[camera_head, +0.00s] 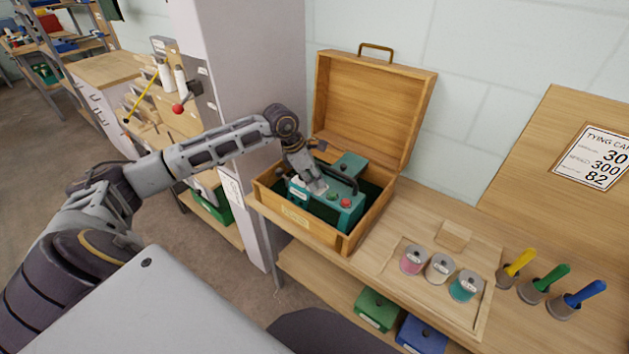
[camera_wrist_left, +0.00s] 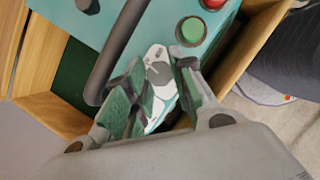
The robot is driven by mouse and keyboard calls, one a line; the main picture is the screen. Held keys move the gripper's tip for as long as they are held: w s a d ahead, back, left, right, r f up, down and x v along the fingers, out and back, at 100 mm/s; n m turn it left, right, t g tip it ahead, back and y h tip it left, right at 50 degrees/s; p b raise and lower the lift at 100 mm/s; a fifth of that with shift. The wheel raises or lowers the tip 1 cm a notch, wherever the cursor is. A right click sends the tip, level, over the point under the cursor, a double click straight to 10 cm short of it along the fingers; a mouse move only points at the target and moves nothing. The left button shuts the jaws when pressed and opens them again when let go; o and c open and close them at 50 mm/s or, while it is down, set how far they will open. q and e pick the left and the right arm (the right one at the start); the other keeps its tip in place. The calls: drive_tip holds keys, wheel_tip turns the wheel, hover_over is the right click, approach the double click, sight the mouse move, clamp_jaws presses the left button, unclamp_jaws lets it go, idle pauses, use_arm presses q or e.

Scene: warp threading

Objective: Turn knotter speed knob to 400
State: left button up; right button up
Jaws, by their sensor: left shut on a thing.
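The teal knotter (camera_head: 335,205) sits inside an open wooden box (camera_head: 298,222) on the workbench. Its white dial plate (camera_wrist_left: 160,62) shows in the left wrist view, with the speed knob (camera_wrist_left: 160,73) between my fingers. My left gripper (camera_head: 316,187) reaches down into the box over the knotter's top. In the wrist view the left gripper (camera_wrist_left: 160,95) has its padded fingers either side of the knob and is shut on it. The fingers hide part of the dial, and I cannot read the setting. My right gripper is not in view.
A green button (camera_wrist_left: 192,30) and a dark carry handle (camera_wrist_left: 115,50) flank the dial. The box lid (camera_head: 372,105) stands open behind. A card (camera_head: 598,158) reads 30, 300 and 82. Several spools and coloured-handled tools stand to the right.

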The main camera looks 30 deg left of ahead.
use_arm(q)
drive_tip(key=shift+a+f+m+b, duration=0.1)
drive_tip(key=shift+m+b, duration=0.3)
drive_tip(key=shift+m, duration=0.2)
drive_tip(key=shift+w+m+g+b, duration=0.1)
drive_tip(key=shift+m+g+b, duration=0.45)
drive_tip(key=shift+m, duration=0.35)
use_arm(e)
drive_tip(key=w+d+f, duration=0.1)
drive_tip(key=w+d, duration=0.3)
use_arm(q)
drive_tip(key=m+g+h+b, duration=0.1)
drive_tip(key=m, duration=0.1)
drive_tip(key=shift+w+m, duration=0.1)
drive_tip(key=shift+m, duration=0.8)
drive_tip(key=shift+m+g+b, duration=0.45)
drive_tip(key=shift+m+b, duration=0.05)
drive_tip(key=shift+m, duration=0.3)
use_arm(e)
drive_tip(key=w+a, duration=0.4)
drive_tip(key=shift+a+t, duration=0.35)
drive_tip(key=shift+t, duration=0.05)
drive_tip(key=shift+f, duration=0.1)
use_arm(q)
drive_tip(key=o, duration=0.7)
drive_tip(key=shift+o, duration=0.2)
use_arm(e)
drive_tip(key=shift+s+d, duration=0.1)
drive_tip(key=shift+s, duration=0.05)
